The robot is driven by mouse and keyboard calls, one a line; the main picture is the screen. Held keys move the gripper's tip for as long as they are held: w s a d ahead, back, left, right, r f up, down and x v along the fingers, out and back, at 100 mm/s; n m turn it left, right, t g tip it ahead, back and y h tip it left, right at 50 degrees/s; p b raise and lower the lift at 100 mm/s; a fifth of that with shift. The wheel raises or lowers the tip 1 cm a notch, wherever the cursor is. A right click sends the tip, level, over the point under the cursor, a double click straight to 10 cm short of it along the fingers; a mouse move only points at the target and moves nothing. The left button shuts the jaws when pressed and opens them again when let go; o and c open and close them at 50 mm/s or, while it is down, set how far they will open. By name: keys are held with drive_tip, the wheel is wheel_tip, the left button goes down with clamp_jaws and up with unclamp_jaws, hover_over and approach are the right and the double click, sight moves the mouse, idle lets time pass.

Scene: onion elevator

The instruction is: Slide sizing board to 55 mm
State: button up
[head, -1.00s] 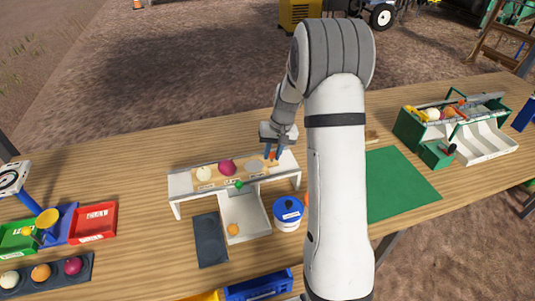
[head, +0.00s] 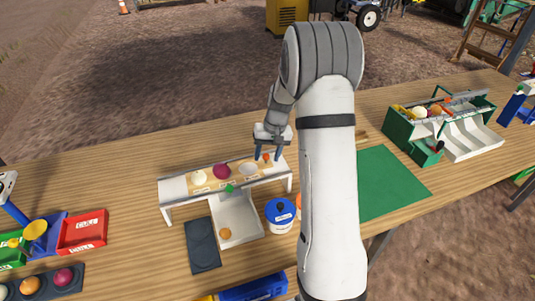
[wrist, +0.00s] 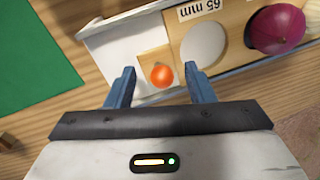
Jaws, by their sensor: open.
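The tan sizing board (head: 238,182) lies along the top of a white bench (head: 172,188). Its 65 mm label and a pale round hole (wrist: 203,43) show in the wrist view. An orange knob (wrist: 161,75) stands at the board's end; it also shows in the head view (head: 266,157). A purple onion (head: 222,171) and a white onion (head: 200,178) sit on the board. A green pointer (head: 229,188) is at the bench's front edge. My gripper (wrist: 161,73) is open, with one blue finger on each side of the knob and gaps between. Finger height is unclear.
A white chute (head: 243,222) under the bench holds a small orange onion (head: 225,233). A blue-lidded pot (head: 280,211) stands right of it. A dark pad (head: 203,246) lies left. A green mat (head: 385,185) and green toolbox (head: 400,130) are at right.

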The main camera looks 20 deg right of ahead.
drive_tip(key=shift+r, duration=0.1)
drive_tip(key=shift+r+p, duration=1.75)
drive_tip(key=shift+r, duration=1.15)
